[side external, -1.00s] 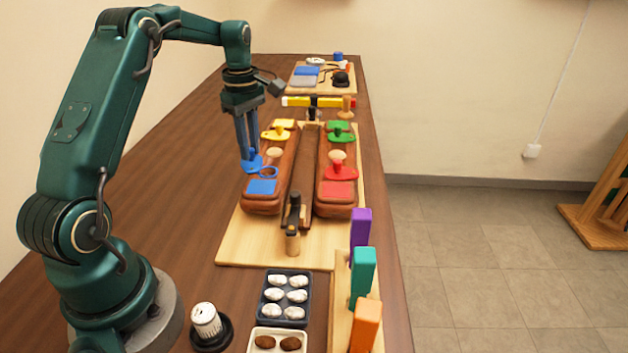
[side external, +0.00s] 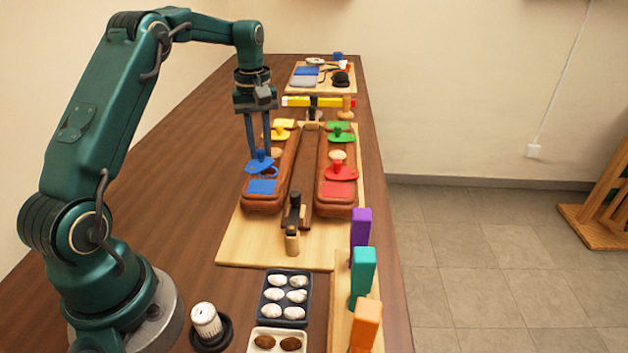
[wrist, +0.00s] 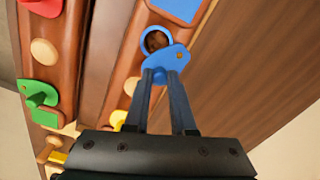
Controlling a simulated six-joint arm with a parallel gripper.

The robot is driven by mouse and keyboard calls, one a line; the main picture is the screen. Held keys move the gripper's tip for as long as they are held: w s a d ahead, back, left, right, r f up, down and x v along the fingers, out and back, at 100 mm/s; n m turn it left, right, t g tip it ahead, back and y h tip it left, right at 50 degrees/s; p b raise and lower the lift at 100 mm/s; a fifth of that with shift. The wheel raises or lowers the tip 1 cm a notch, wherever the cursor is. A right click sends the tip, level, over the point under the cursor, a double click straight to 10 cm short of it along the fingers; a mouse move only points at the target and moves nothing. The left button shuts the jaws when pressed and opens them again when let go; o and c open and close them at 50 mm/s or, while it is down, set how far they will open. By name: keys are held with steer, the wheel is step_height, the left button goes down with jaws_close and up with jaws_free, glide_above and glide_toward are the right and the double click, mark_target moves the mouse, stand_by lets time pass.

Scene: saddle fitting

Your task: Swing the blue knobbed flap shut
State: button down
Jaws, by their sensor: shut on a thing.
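The blue knobbed flap (side external: 260,162) is on the left brown saddle piece (side external: 265,205), near its front end. In the wrist view the blue flap (wrist: 172,57) lies partly beside a blue ring (wrist: 156,40), and the dark opening inside the ring still shows. My gripper (side external: 259,155) reaches down from above with its two long fingers shut on the flap's knob. In the wrist view my gripper's fingertips (wrist: 163,76) sit at either side of the knob, which they partly hide.
A blue patch (side external: 262,187) lies in front of the flap. A yellow knobbed flap (side external: 277,133) is behind it. Red (side external: 341,171) and green (side external: 340,135) flaps sit on the right saddle piece. A black-topped post (side external: 293,222) stands in front, between the pieces.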

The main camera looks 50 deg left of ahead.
steer(key=m, duration=0.2)
steer(key=d+m, duration=0.1)
steer(key=m, duration=0.1)
steer(key=d+m, duration=0.1)
steer(key=m, duration=0.1)
steer(key=shift+m, duration=0.3)
steer(key=m, duration=0.3)
steer(key=shift+s+d, duration=0.15)
steer(key=shift+d, duration=0.25)
steer(key=shift+s+d+m, duration=0.15)
steer(key=shift+d+m, duration=0.05)
steer(key=shift+m, duration=0.6)
steer(key=shift+s+d+m, duration=0.1)
steer(key=shift+d+m, duration=0.05)
steer(key=shift+m, duration=0.65)
steer(key=c, duration=0.8)
jaws_free()
steer(key=shift+o, duration=0.2)
steer(key=shift+r, duration=0.1)
